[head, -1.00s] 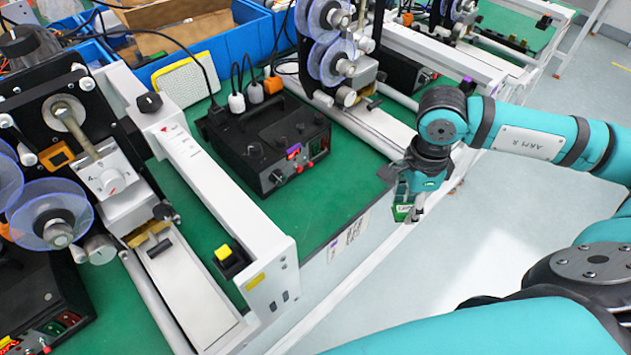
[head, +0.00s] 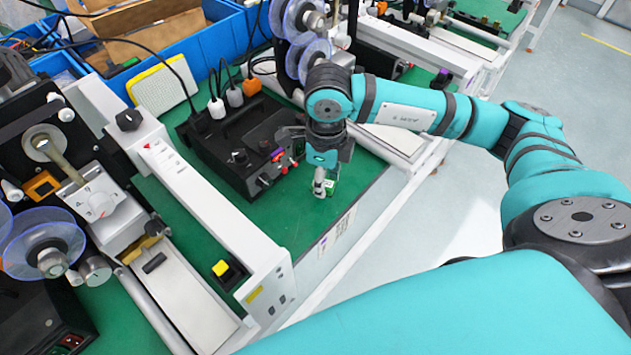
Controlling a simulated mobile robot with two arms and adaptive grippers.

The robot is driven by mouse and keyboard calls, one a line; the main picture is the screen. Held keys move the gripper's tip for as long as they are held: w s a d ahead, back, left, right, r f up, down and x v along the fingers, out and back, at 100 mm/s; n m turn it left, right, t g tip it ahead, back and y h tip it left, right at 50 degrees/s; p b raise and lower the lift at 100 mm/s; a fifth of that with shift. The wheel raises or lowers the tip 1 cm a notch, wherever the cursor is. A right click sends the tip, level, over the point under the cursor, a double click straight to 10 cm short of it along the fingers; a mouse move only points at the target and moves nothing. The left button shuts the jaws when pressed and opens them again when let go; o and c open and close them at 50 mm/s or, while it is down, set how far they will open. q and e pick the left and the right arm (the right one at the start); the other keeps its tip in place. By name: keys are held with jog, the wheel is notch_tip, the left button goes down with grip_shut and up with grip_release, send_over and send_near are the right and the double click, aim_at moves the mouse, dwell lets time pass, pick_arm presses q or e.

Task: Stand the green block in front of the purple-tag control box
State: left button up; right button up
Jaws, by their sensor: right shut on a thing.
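The purple-tag control box (head: 218,150) is a black box on the green bench top, with a purple tag (head: 277,154), red knobs and plugged cables. My right gripper (head: 326,188) points down just in front and to the right of the box, near the front edge of the bench. It is shut on the green block (head: 332,187), which is mostly hidden by the fingers. I cannot tell whether the block touches the bench top. My left gripper is not in view.
A blue bin (head: 215,45) and a yellow-white sponge pad (head: 162,88) lie at the back.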

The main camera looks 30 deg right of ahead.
jog(key=shift+w+a, duration=0.45)
jog(key=shift+a, duration=0.3)
notch_tip(320, 180, down, 4)
jog(key=shift+r+p, duration=0.2)
jog(key=shift+p, duration=0.4)
jog(key=shift+f, duration=0.1)
jog(key=shift+f+b, duration=0.15)
jog(key=shift+b, duration=0.15)
jog(key=o, duration=1.1)
jog(key=shift+c, duration=0.2)
